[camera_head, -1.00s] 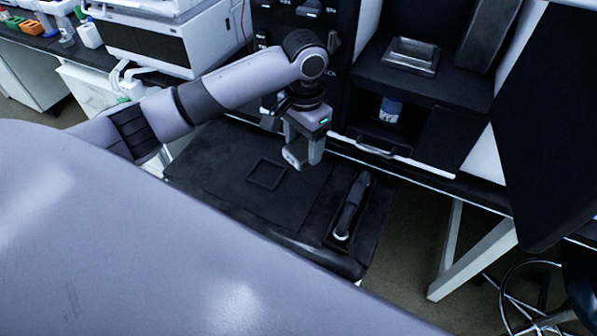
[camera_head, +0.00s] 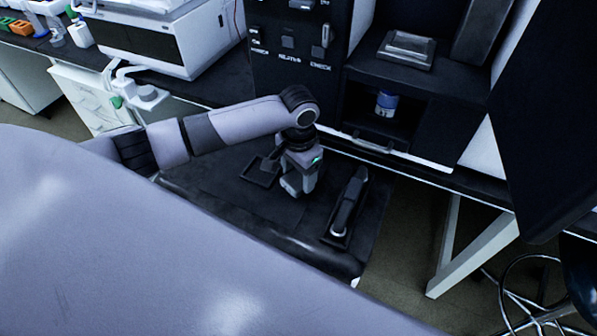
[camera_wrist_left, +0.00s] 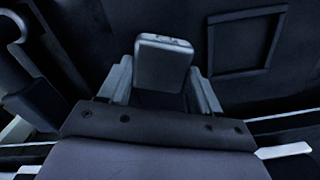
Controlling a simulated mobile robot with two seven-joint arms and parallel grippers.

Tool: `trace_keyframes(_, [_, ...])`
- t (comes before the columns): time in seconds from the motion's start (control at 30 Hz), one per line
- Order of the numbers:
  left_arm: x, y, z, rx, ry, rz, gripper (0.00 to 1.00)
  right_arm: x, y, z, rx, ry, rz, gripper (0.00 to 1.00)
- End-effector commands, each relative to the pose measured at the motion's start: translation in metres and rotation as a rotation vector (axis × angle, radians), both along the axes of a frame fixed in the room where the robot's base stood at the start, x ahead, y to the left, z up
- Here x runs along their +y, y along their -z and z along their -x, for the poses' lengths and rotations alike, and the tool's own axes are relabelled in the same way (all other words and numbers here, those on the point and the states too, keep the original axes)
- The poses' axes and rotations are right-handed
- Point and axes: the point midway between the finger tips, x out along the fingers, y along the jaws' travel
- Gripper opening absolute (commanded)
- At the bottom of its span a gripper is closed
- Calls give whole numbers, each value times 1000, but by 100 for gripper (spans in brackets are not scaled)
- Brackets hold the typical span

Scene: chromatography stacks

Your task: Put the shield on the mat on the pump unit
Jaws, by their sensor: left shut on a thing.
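The dark mat (camera_head: 222,205) lies on the bench in front of the black instrument stack. My left gripper (camera_head: 291,186) is low over the mat, to the right of a raised square outline (camera_head: 248,178). In the left wrist view a pale grey block (camera_wrist_left: 163,68) with a rounded top sits between the fingers of my left gripper (camera_wrist_left: 160,90); I take it to be the shield. Its lower part is hidden, and I cannot tell if it touches the mat. Which module of the stack is the pump unit is unclear. My right gripper is out of view.
A long dark tool in a narrow tray (camera_head: 347,205) lies just right of my left gripper. A bay in the stack holds a blue and white jar (camera_head: 386,103). A flat grey tray (camera_head: 406,49) sits on a ledge above it. The front left of the mat is clear.

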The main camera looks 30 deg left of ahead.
Motion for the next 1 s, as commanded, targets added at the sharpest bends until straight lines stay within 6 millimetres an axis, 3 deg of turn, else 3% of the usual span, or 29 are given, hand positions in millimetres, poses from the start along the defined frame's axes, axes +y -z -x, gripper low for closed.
trace_keyframes(0.1, [0,2,0,0,-1,1,25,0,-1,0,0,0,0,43])
trace_keyframes(0.13, [0,3,0,1,-1,0,67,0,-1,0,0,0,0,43])
trace_keyframes(0.2, [0,3,0,1,-1,0,89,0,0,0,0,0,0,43])
trace_keyframes(0.57, [0,-1,-1,-1,0,-1,89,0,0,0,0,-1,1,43])
trace_keyframes(0.77, [0,-33,-1,-3,1,1,89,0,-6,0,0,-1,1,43])
trace_keyframes(1.0, [0,-85,-1,-3,1,2,89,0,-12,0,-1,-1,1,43])
